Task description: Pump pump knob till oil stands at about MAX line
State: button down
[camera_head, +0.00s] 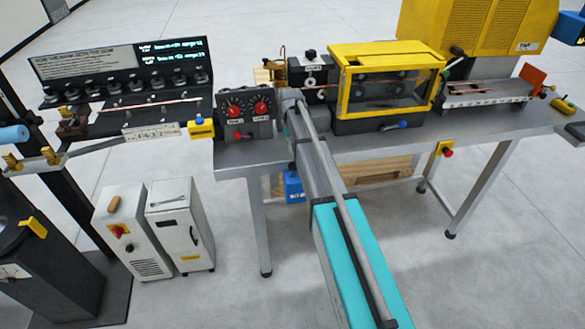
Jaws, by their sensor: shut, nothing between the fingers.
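My arm reaches up from the bottom of the view, and its wrist end is at the bench's front edge, just right of a grey control panel. My gripper's fingers cannot be made out there. A small dark unit (318,76) with a white label stands behind the wrist. A black knob (311,54) sits on top of it; I cannot tell for sure that this is the pump knob. No oil level or MAX line can be read in this view.
The control panel (246,113) has red knobs. A yellow-framed guard box (388,53) stands right of the dark unit. A yellow machine (480,30) is at the back right. Two grey cabinets (133,232) (181,228) stand on the floor at left. Open floor lies right of my arm.

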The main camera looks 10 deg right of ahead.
aim_at(292, 163)
jog(key=shift+s+f+b, duration=0.15)
jog(key=shift+f+b, duration=0.95)
jog(key=shift+f, duration=0.15)
jog(key=shift+s+f+b, duration=0.1)
jog(key=shift+f+b, duration=0.95)
jog(key=shift+f, duration=0.2)
notch_tip(292, 163, down, 3)
jog(key=b, duration=0.3)
jog(key=shift+r, duration=0.15)
jog(key=shift+w+r, duration=0.1)
jog(key=shift+w, duration=0.05)
jog(key=shift+w+a+r+p, duration=0.1)
jog(key=shift+w+r+p, duration=0.2)
jog(key=shift+w, duration=0.4)
jog(key=shift+w+a+r+p, duration=0.1)
jog(key=shift+w+p, duration=0.25)
jog(key=shift+w, duration=0.35)
